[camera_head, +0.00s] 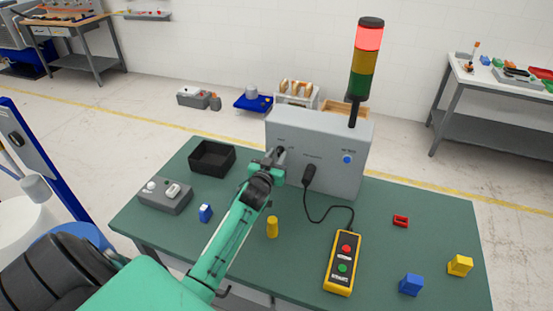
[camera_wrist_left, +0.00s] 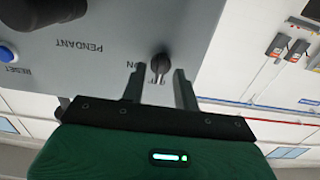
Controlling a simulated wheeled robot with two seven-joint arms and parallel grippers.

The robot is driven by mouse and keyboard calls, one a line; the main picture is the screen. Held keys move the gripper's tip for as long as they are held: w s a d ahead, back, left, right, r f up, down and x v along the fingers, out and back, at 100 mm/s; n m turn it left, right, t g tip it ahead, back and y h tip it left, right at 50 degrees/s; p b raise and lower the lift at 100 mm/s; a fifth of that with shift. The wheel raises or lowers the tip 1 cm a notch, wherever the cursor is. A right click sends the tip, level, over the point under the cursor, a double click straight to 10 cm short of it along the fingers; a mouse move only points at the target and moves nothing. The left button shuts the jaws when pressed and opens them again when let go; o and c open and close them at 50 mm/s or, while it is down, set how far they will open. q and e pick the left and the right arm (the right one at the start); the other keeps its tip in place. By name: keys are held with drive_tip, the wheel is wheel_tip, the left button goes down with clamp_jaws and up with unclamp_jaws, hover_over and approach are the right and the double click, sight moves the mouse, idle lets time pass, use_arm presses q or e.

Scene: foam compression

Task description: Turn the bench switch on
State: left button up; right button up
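The bench switch is a small black knob (camera_wrist_left: 160,65) on the front of the grey control box (camera_head: 340,170), beside an "ON" marking in the left wrist view. In the head view the switch (camera_head: 281,150) is partly hidden by my gripper. My left gripper (camera_head: 274,158) is at the box's left front. In the left wrist view my left gripper (camera_wrist_left: 159,82) has its two fingers apart, one on each side of the knob, with gaps showing. The knob's handle looks roughly in line with the fingers. My right gripper is not in view.
A signal tower (camera_head: 365,65) on the box shows its red section bright. A black plug (camera_head: 309,175) with a cable leads to a yellow pendant (camera_head: 343,262). A black bin (camera_head: 212,158), grey button box (camera_head: 165,195) and small blocks stand on the green table (camera_head: 300,275).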

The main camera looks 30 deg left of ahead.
use_arm(q)
drive_tip(key=shift+w, duration=0.2)
clamp_jaws()
idle(0.3)
drive_tip(key=m, duration=0.4)
drive_tip(key=shift+m+b, duration=0.3)
drive_tip(key=shift+m, duration=0.1)
drive_tip(key=m, duration=0.4)
drive_tip(key=shift+m, duration=0.3)
drive_tip(key=m, duration=0.4)
drive_tip(key=shift+d+f+b, duration=0.1)
drive_tip(key=shift+b, duration=0.2)
drive_tip(key=shift+m, duration=2.3)
